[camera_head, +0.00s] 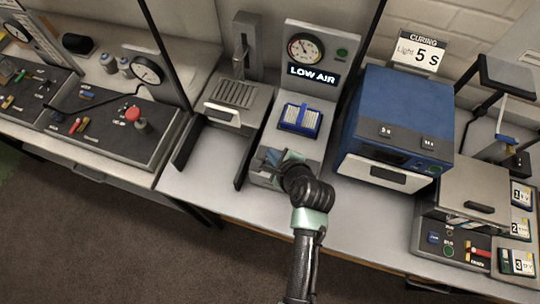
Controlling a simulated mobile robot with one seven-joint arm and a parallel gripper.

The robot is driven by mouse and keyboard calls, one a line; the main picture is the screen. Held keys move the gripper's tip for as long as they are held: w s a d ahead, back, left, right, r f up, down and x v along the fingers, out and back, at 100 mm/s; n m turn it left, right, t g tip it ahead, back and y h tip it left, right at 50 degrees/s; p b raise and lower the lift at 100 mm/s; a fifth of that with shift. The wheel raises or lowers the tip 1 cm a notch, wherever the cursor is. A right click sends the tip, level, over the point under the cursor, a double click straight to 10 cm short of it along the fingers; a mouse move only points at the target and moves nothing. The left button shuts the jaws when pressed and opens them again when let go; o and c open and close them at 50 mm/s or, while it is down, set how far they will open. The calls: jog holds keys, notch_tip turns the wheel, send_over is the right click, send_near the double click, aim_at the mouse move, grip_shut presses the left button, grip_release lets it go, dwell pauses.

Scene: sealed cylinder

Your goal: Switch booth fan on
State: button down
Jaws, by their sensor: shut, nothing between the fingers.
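A grey upright panel (314,84) in the middle carries a round dial gauge (306,49), a small dark green round light or button (342,53) and a lit sign (313,75) reading "LOW AIR". Below the sign, a blue-framed part with a pale face (300,118) sits on the sloping front; I cannot tell if it is the fan switch. My gripper (268,161) is shut and empty at the lower front of this unit, below and left of the blue part. My wrist and gripper hide some of that lower front.
A grey slotted unit (236,98) with a lever stands left. A blue curing box (405,118) stands right, under a sign reading "CURING Light 5 s" (420,56). A control console (110,125) with a red knob is farther left.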

notch_tip(320, 180, up, 6)
jog(key=p, duration=0.6)
jog(key=shift+f, duration=0.1)
jog(key=w+r+n+t+h+b, duration=0.1)
jog(key=w+r+n+t+b, duration=0.4)
jog(key=r, duration=0.9)
jog(key=w+r+n+t+h+b, duration=0.1)
jog(key=w+r+n+t+b, duration=0.4)
jog(key=r, duration=0.9)
jog(key=s+r+n+t+b, duration=0.1)
jog(key=s+r+n+t, duration=0.2)
jog(key=r, duration=0.5)
jog(key=s+r+n+t+h+b, duration=0.1)
jog(key=s+r+n+t+b, duration=0.1)
jog(key=s+r+n, duration=0.3)
jog(key=s+r+n+t+b, duration=0.2)
jog(key=s+r+n+t, duration=0.2)
jog(key=s+r, duration=0.4)
notch_tip(320, 180, up, 5)
jog(key=shift+s+a+r+h, duration=0.2)
jog(key=shift+a+h, duration=0.1)
jog(key=shift+h, duration=0.1)
